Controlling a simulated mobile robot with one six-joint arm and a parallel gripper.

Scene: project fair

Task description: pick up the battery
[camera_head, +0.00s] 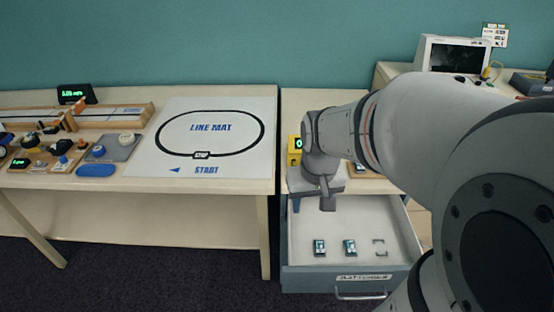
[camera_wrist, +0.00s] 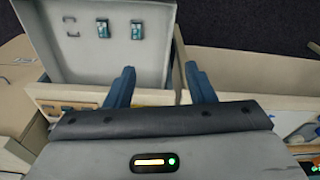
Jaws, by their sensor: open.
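Two small dark-and-teal batteries, a left one (camera_head: 320,248) and a right one (camera_head: 350,247), lie in the open drawer (camera_head: 388,223). They also show in the wrist view, as one battery (camera_wrist: 102,28) and another (camera_wrist: 137,30). An empty bracket outline (camera_head: 379,247) is marked on the drawer floor beside them. My gripper (camera_head: 327,204) is over the rear part of the drawer, above and behind the batteries. In the wrist view my gripper (camera_wrist: 160,72) has its blue fingers spread, with nothing between them.
The drawer's labelled front (camera_head: 355,279) and side walls surround the batteries. The line mat (camera_head: 212,168) lies on the left table, beside several small project parts. A yellow device (camera_head: 294,151) stands behind my gripper. A monitor (camera_head: 455,55) stands at the back right.

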